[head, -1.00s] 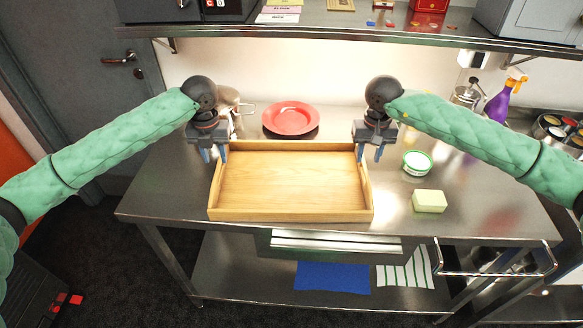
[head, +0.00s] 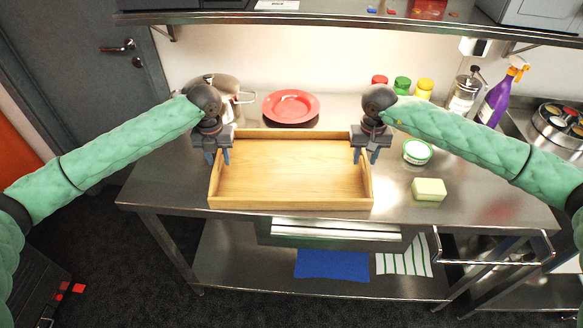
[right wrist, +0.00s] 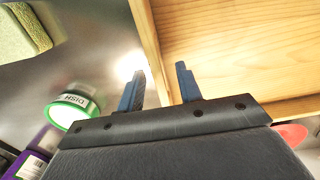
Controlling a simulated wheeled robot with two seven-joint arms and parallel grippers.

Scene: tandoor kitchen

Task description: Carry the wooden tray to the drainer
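The wooden tray (head: 290,203) lies flat and empty on the steel table. My left gripper (head: 218,157) is at the tray's left side wall, its fingers apart on either side of the rim. My right gripper (head: 366,156) is at the right side wall in the same way. In the right wrist view, the right gripper (right wrist: 160,88) is open, with the tray's wall (right wrist: 148,40) running between its two blue fingertips. Neither gripper visibly closes on the wood. I cannot make out a drainer in these frames.
A red plate (head: 290,107) and a steel pot (head: 222,88) stand behind the tray. A green-rimmed tub (head: 417,152) and a pale yellow block (head: 429,189) sit to its right. A purple spray bottle (head: 494,101) stands farther right. A shelf (head: 350,25) overhangs the back.

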